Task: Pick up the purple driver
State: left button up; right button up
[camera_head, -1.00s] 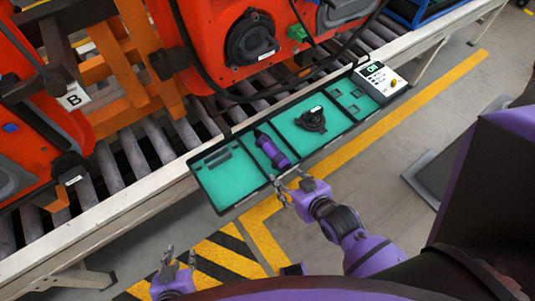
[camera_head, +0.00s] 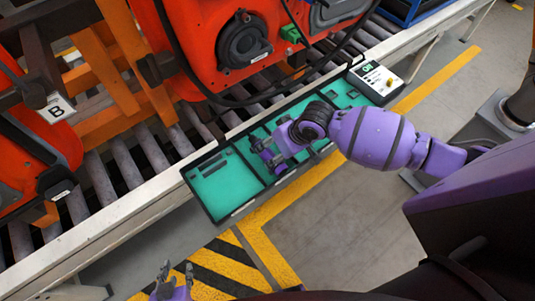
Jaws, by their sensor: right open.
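The purple driver (camera_head: 277,168) lies in a narrow teal compartment of the black-rimmed tray (camera_head: 198,206). It is largely hidden by my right gripper. My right gripper (camera_head: 266,154) is open right over the driver, with its fingers down close to it. Whether the fingers touch the driver cannot be told. My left gripper (camera_head: 176,272) is at the bottom left edge of the picture, away from the tray, with its fingers apart and empty.
The tray sits along the near edge of a roller conveyor (camera_head: 119,158). A white control box (camera_head: 376,80) stands at the tray's right end. Red machines (camera_head: 215,45) and a black cable are just behind. The floor in front is clear, with yellow stripes.

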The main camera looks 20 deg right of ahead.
aim_at(270, 152)
jog(key=x, duration=0.5)
jog(key=shift+w+a, duration=0.1)
jog(key=shift+w, duration=0.2)
jog(key=shift+r, duration=0.1)
jog(key=shift+c, duration=0.5)
grip_shut()
